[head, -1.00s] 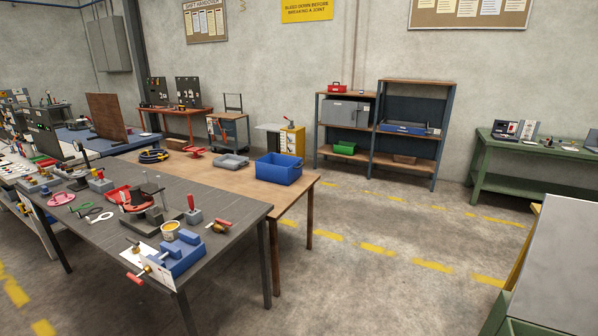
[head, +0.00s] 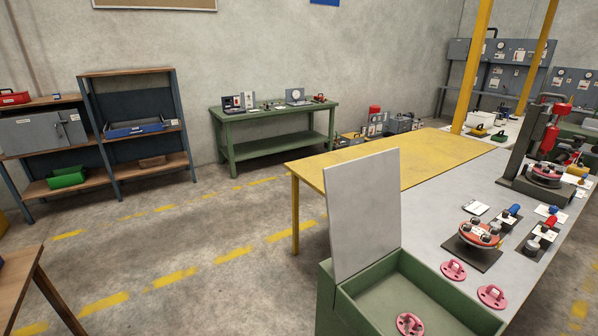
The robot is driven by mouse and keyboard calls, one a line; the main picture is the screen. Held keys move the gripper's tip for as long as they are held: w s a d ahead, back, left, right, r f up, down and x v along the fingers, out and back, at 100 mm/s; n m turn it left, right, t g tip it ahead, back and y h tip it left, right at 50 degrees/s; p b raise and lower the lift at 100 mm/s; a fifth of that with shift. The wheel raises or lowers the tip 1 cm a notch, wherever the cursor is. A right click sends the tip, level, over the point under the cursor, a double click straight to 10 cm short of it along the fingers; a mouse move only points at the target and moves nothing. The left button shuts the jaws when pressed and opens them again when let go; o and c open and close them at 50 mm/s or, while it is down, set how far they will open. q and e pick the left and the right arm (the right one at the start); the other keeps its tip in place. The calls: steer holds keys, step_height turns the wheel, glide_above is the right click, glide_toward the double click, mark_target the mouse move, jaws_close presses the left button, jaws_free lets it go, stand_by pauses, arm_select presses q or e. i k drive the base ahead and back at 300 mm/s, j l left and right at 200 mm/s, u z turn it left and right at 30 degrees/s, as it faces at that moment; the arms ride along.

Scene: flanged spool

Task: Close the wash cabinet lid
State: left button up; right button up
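The wash cabinet is a green open-topped box (head: 329,300) at the bottom right of centre in the head view. Its grey lid (head: 362,215) stands upright along the box's left side, so the cabinet is open. A pink flanged part (head: 410,324) lies inside on the cabinet floor. The cabinet's lower front is cut off by the frame. Neither of my grippers shows in the head view.
A grey bench (head: 430,220) with pink flanges (head: 491,296) and a red-topped fixture (head: 480,234) adjoins the cabinet. A yellow table (head: 440,155) stands behind. Open floor with yellow dashes (head: 175,277) lies to the left.

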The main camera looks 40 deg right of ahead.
mark_target(363, 194)
steer(key=i+z, duration=0.45)
steer(key=i+j+z, duration=0.1)
steer(key=i+z, duration=0.2)
steer(key=z, duration=0.2)
steer(key=i+j+z, duration=0.3)
steer(key=z, duration=0.15)
steer(key=i+j+z, duration=0.35)
steer(key=z, duration=0.15)
steer(key=i+j+z, duration=0.2)
steer(key=j+z, duration=0.25)
steer(key=i+j+z, duration=0.2)
steer(key=z, duration=0.25)
steer(key=i+j+z, duration=0.15)
steer(key=j+z, duration=0.3)
steer(key=i+j+z, duration=0.1)
steer(key=j+z, duration=0.15)
steer(key=z, duration=0.2)
steer(key=j+z, duration=0.45)
steer(key=k+j+z, duration=0.15)
steer(key=k+j, duration=0.1)
steer(key=k, duration=0.1)
